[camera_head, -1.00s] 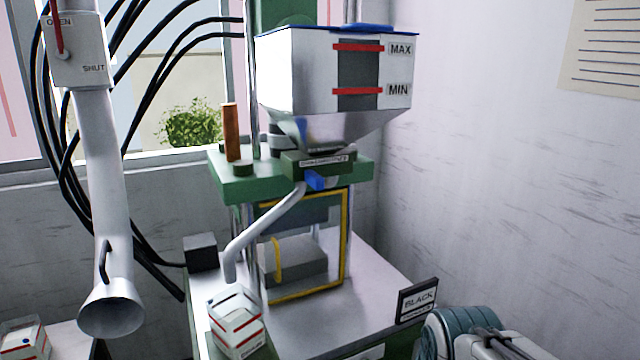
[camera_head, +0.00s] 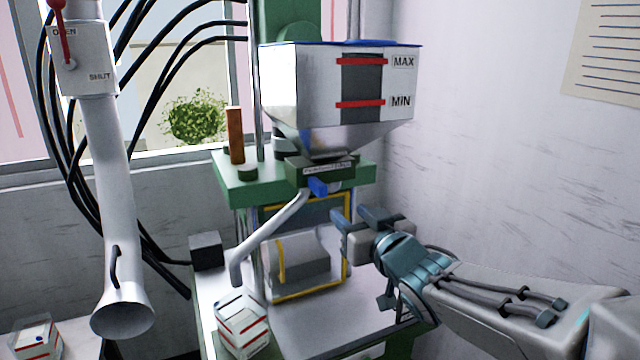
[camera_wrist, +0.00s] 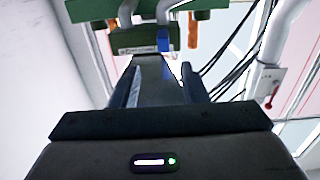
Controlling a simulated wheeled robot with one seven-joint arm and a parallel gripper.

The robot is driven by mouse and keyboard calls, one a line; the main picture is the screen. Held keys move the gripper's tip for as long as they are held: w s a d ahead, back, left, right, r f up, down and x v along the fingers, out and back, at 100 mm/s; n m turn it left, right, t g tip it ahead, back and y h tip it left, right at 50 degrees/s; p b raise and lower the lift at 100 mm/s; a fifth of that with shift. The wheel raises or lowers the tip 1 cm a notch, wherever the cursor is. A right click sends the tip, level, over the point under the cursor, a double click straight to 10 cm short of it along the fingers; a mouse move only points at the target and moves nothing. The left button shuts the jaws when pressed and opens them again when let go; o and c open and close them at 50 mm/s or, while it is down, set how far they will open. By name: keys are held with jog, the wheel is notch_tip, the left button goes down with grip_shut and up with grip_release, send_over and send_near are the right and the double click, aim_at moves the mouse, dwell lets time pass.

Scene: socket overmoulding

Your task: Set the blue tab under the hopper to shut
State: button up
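The white hopper (camera_head: 284,90) has MAX and MIN marks and narrows down to a green block (camera_head: 308,173) with a small label, too small to read. The blue tab (camera_head: 318,187) sticks out at the front of this block, beside the pale sloping pipe. My gripper (camera_head: 354,217) is below and to the right of the tab, apart from it. In the wrist view the blue tab (camera_wrist: 164,40) shows beyond the tips of my gripper (camera_wrist: 161,68). The two fingers are spread with nothing between them.
The green press plate (camera_head: 238,185) and yellow-edged guard (camera_head: 308,296) are close to my gripper. A clear box (camera_head: 241,325) stands below the pipe. At left, a white duct (camera_head: 113,190) carries a red lever (camera_head: 62,25) near OPEN.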

aim_at(324, 191)
jog(key=p+x, duration=0.1)
jog(key=x, duration=0.3)
jog(key=p+x, duration=0.1)
jog(key=x, duration=0.4)
jog(key=p+x, duration=0.1)
jog(key=x, duration=0.4)
jog(key=shift+s+a+r, duration=0.15)
jog(key=shift+a+r, duration=0.05)
jog(key=shift+r, duration=0.15)
